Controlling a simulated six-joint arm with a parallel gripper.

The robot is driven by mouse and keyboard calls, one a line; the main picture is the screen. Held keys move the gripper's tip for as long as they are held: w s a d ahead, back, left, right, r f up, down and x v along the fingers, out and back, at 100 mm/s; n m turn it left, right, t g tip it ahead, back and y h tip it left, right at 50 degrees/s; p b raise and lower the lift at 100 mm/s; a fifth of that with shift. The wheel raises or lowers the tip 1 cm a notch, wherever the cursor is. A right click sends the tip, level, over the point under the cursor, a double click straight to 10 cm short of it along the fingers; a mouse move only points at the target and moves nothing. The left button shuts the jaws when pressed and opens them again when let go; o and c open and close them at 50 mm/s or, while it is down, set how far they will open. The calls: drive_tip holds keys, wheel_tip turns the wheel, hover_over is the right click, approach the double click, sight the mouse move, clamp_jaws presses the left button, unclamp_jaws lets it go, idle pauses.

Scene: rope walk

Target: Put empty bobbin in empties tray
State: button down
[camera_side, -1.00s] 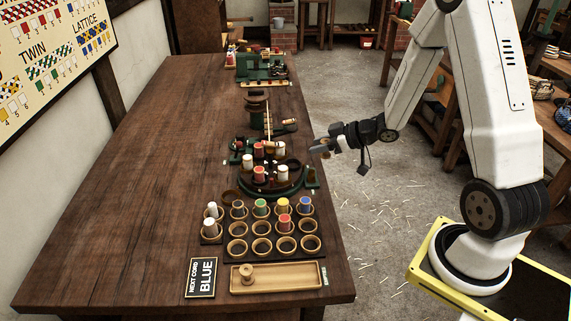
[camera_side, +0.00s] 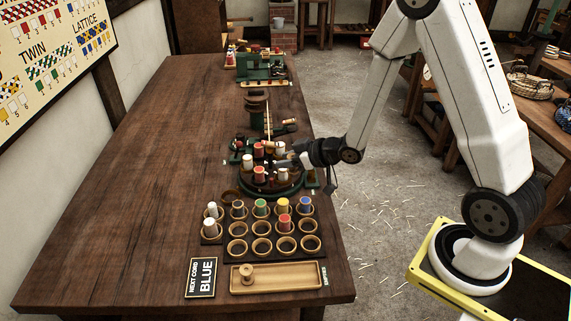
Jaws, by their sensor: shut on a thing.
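My gripper (camera_side: 290,161) reaches in from the right, low over the right side of the round green braiding machine (camera_side: 262,192). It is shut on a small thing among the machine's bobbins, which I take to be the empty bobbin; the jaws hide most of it. Red bobbins (camera_side: 258,172) and white bobbins (camera_side: 283,174) stand on the machine close to the jaws. The wooden empties tray (camera_side: 290,279) lies at the front of the table, with one bare wooden bobbin (camera_side: 247,275) upright at its left end.
A rack of round cups (camera_side: 262,245) stands between machine and tray; some cups hold coloured bobbins. A sign reading "NEXT CORD BLUE" (camera_side: 201,278) is left of the tray. A dark post (camera_side: 256,105) rises behind the machine. The table's left side (camera_side: 130,200) is clear.

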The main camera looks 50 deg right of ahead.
drive_tip(key=a+f+m+h, duration=0.1)
drive_tip(key=a+f, duration=0.1)
drive_tip(key=a, duration=0.4)
drive_tip(key=m+h, duration=0.5)
hover_over(284, 273)
wheel_tip(284, 273, down, 5)
drive_tip(key=shift+f, duration=0.15)
drive_tip(key=shift+f, duration=2)
drive_tip(key=shift+f, duration=2)
